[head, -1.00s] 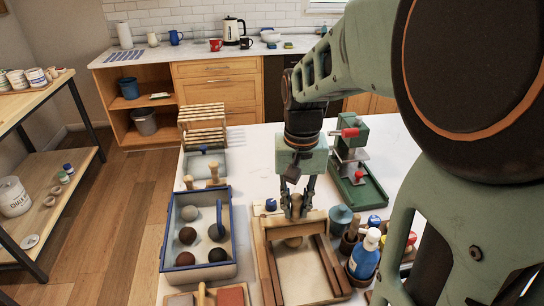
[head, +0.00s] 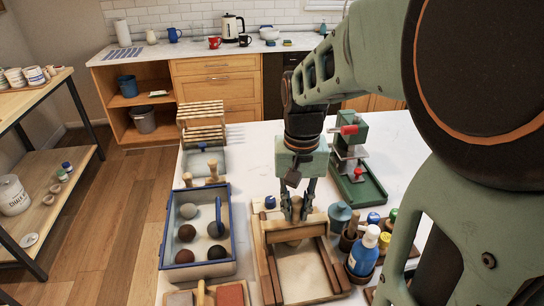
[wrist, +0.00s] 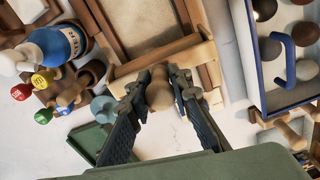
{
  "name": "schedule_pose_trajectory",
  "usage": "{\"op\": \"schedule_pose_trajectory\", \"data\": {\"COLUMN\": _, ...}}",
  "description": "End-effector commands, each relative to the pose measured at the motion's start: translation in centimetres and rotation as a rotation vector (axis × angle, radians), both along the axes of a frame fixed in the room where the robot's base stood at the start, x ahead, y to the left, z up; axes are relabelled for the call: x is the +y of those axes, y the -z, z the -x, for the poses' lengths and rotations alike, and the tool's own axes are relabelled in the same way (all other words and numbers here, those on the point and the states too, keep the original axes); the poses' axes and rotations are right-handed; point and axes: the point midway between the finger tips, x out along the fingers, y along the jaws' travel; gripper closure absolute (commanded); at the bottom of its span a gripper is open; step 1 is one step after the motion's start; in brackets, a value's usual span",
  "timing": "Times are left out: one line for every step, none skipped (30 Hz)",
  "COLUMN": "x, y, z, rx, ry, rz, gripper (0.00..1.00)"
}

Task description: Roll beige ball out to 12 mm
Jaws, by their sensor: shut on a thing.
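My gripper (head: 296,206) is shut on a wooden knob-like handle (wrist: 160,92) at the far end of the wooden rolling frame (head: 262,262). In the wrist view the fingers close on the handle from both sides. A wooden crossbar (wrist: 130,69) lies right beside the handle, across the frame. Inside the frame is a pale beige board (wrist: 146,20). A small rounded beige-brown shape (head: 293,242) shows just on the near side of the gripper; I cannot tell whether it is the beige ball or part of the tool. The gripper and crossbar partly hide that area.
A blue-rimmed tray (head: 233,232) with several clay balls stands left of the frame. A blue bottle (head: 363,255), a grey-blue jar (head: 339,217) and small coloured bottles stand close on the right. A green press (head: 360,185) stands behind right. White tabletop (head: 255,160) is clear behind.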

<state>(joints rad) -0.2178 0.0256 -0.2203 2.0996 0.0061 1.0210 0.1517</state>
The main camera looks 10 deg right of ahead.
Motion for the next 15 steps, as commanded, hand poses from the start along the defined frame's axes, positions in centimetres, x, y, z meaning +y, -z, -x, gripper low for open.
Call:
{"op": "schedule_pose_trajectory", "data": {"x": -0.02, "y": 0.02, "z": 0.21, "rx": 0.001, "ry": 0.0, "rz": 0.0, "gripper": 1.0}}
{"op": "schedule_pose_trajectory", "data": {"x": -0.02, "y": 0.01, "z": 0.23, "rx": 0.0, "ry": 0.0, "rz": 0.0, "gripper": 1.0}}
{"op": "schedule_pose_trajectory", "data": {"x": -0.03, "y": 0.0, "z": 0.21, "rx": 0.0, "ry": 0.0, "rz": 0.0, "gripper": 1.0}}
{"op": "schedule_pose_trajectory", "data": {"x": -0.02, "y": -0.01, "z": 0.19, "rx": -0.001, "ry": 0.0, "rz": 0.0, "gripper": 1.0}}
{"op": "schedule_pose_trajectory", "data": {"x": -0.02, "y": -0.03, "z": 0.17, "rx": -0.001, "ry": 0.0, "rz": 0.0, "gripper": 1.0}}
{"op": "schedule_pose_trajectory", "data": {"x": -0.03, "y": -0.05, "z": 0.16, "rx": -0.002, "ry": 0.0, "rz": 0.0, "gripper": 1.0}}
{"op": "schedule_pose_trajectory", "data": {"x": -0.03, "y": -0.06, "z": 0.15, "rx": -0.002, "ry": 0.0, "rz": 0.0, "gripper": 1.0}}
{"op": "schedule_pose_trajectory", "data": {"x": -0.03, "y": -0.07, "z": 0.14, "rx": -0.002, "ry": 0.0, "rz": 0.0, "gripper": 1.0}}
{"op": "schedule_pose_trajectory", "data": {"x": -0.03, "y": -0.07, "z": 0.09, "rx": -0.003, "ry": 0.0, "rz": 0.0, "gripper": 1.0}}
{"op": "schedule_pose_trajectory", "data": {"x": -0.02, "y": -0.05, "z": 0.03, "rx": -0.003, "ry": 0.0, "rz": 0.0, "gripper": 1.0}}
{"op": "schedule_pose_trajectory", "data": {"x": -0.03, "y": -0.01, "z": -0.05, "rx": -0.003, "ry": 0.0, "rz": 0.0, "gripper": 1.0}}
{"op": "schedule_pose_trajectory", "data": {"x": -0.03, "y": 0.06, "z": -0.19, "rx": -0.002, "ry": 0.0, "rz": 0.0, "gripper": 1.0}}
{"op": "schedule_pose_trajectory", "data": {"x": -0.03, "y": 0.13, "z": -0.32, "rx": -0.002, "ry": 0.001, "rz": 0.0, "gripper": 1.0}}
{"op": "schedule_pose_trajectory", "data": {"x": -0.02, "y": 0.2, "z": -0.47, "rx": -0.002, "ry": 0.001, "rz": 0.0, "gripper": 1.0}}
{"op": "schedule_pose_trajectory", "data": {"x": -0.02, "y": 0.27, "z": -0.69, "rx": -0.002, "ry": 0.001, "rz": 0.0, "gripper": 1.0}}
